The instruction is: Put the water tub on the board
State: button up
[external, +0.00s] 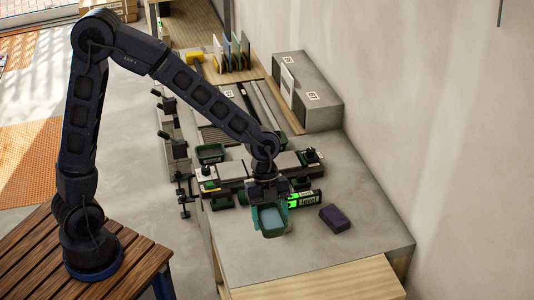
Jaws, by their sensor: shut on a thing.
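The water tub (271,221), a green tub with pale blue water inside, is under my gripper near the front part of the grey worktop. My gripper (268,203) is shut on the tub's far side; the fingertips are mostly hidden by the wrist. I cannot tell whether the tub touches the worktop. A pale wooden board (330,282) lies at the worktop's front edge, below the tub in the picture. Another pale wooden surface (240,73) is at the back, under a rack of tiles.
A dark purple block (335,218) lies right of the tub. A bright green level (306,199) is just behind it. A second green tray (210,153) and grey rails with clamps stand further back. A concrete block (318,100) is by the wall. The worktop's front right is clear.

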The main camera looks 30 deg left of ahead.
notch_tip(320, 180, down, 15)
jog(key=shift+r, duration=0.1)
dwell(0.5)
jog(key=o, duration=1)
jog(key=shift+o, duration=0.2)
